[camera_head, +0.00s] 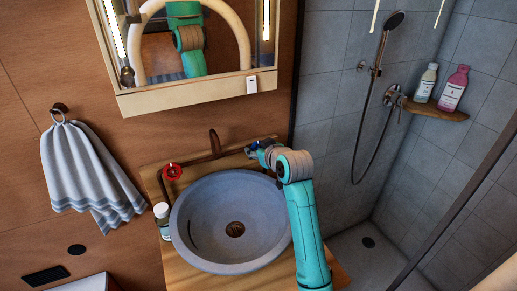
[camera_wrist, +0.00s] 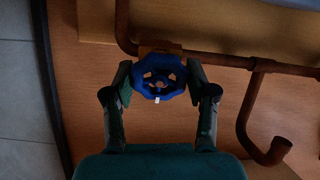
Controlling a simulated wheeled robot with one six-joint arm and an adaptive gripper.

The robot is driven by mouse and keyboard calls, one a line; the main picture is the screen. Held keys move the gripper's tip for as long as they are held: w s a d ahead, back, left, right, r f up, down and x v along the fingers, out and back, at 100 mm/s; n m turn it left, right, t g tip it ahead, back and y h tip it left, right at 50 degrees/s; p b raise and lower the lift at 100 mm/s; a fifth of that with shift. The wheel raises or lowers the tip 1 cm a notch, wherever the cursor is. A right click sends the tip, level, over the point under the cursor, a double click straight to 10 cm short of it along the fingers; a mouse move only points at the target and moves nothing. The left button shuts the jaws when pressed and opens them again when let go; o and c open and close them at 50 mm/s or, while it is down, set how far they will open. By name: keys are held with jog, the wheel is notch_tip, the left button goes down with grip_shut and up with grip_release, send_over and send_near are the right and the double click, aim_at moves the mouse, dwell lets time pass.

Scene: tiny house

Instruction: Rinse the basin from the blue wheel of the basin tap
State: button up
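The blue wheel (camera_wrist: 158,74) of the basin tap is on a brown pipe in the wrist view, facing the camera. My gripper (camera_wrist: 158,82) is open, with one finger on each side of the blue wheel. The fingers are very close to its rim; whether they touch it is unclear. In the head view my gripper (camera_head: 258,150) is at the back right of the grey round basin (camera_head: 205,203) and mostly hides the blue wheel. The basin shows a dark drain and no visible water. The brown spout (camera_head: 215,142) rises behind the basin.
A red wheel (camera_head: 172,172) is on the tap pipe at the left. A small white-capped bottle (camera_head: 162,219) stands left of the basin on the wooden counter (camera_head: 188,277). A mirror cabinet (camera_head: 190,95) hangs above. A towel (camera_head: 85,172) hangs left; a shower area is right.

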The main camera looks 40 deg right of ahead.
jog(key=c, duration=0.3)
jog(key=shift+c, duration=0.2)
jog(key=n, duration=0.6)
jog(key=shift+n, duration=0.3)
jog(key=n, duration=0.5)
jog(key=shift+a+f+n+y, duration=0.1)
jog(key=shift+f+n+y, duration=0.05)
jog(key=shift+n+y, duration=0.2)
jog(key=o, duration=1.2)
